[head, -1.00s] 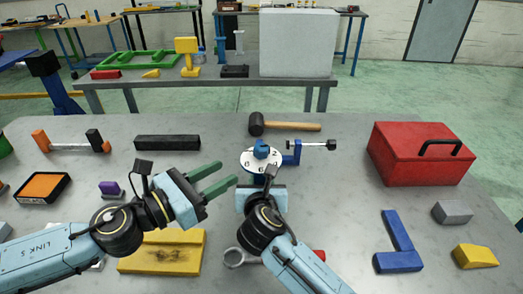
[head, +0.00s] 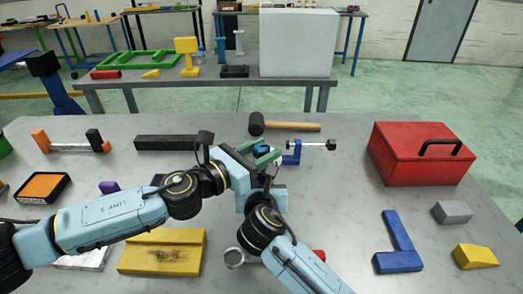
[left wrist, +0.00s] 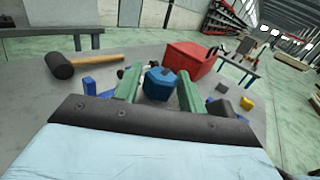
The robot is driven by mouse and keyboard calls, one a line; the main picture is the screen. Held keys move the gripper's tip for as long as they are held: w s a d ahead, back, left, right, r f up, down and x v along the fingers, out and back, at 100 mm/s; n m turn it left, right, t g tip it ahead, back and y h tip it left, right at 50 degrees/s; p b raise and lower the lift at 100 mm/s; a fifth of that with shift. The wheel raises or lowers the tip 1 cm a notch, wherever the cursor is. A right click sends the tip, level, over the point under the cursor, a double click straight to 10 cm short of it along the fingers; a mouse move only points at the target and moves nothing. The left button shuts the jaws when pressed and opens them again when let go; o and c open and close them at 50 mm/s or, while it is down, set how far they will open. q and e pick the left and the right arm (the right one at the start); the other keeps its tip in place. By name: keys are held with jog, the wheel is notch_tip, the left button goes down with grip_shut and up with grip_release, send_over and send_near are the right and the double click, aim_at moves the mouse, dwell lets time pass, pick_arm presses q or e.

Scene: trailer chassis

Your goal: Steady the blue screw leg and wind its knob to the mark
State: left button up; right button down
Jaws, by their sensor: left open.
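The blue knob (head: 261,151) of the screw leg shows in the head view just beyond my left gripper (head: 267,156). In the left wrist view the knob (left wrist: 159,84) sits between the two green fingers of my left gripper (left wrist: 158,75), which is open with a finger on each side. Contact cannot be told. The numbered white dial and the leg below the knob are hidden behind my left gripper. My right gripper (head: 262,197) is low in front of the leg; its fingers are hidden, so its grip on the leg cannot be seen.
A blue clamp with a bar (head: 293,155) stands right beside the knob. A black mallet (head: 290,126) lies behind it. A red toolbox (head: 405,165) stands at right, a blue angle piece (head: 398,245) in front. A yellow block (head: 160,258) lies front left.

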pick_arm(q)
jog(key=c, duration=0.7)
jog(key=shift+m+g+h, duration=0.3)
jog(key=shift+g, duration=0.1)
jog(key=shift+m+g+h, duration=0.8)
jog(key=shift+g, duration=0.3)
jog(key=m+g+h, duration=0.1)
jog(key=m+g, duration=0.1)
jog(key=g, duration=0.1)
jog(key=m+g+h, duration=0.1)
jog(key=m+g, duration=0.2)
jog(key=g, duration=0.1)
jog(key=m+g, duration=0.2)
jog(key=g, duration=0.1)
jog(key=m+g, duration=0.1)
jog(key=g, duration=0.2)
jog(key=shift+d+f+m, duration=0.1)
jog(key=shift+m, duration=0.3)
jog(key=shift+f+m+g+y, duration=0.1)
jog(key=shift+m+g+y, duration=0.35)
jog(key=shift+g, duration=0.55)
jog(key=shift+s+f+m+g, duration=0.1)
jog(key=shift+s+m+g, duration=0.15)
jog(key=shift+m+g, duration=0.15)
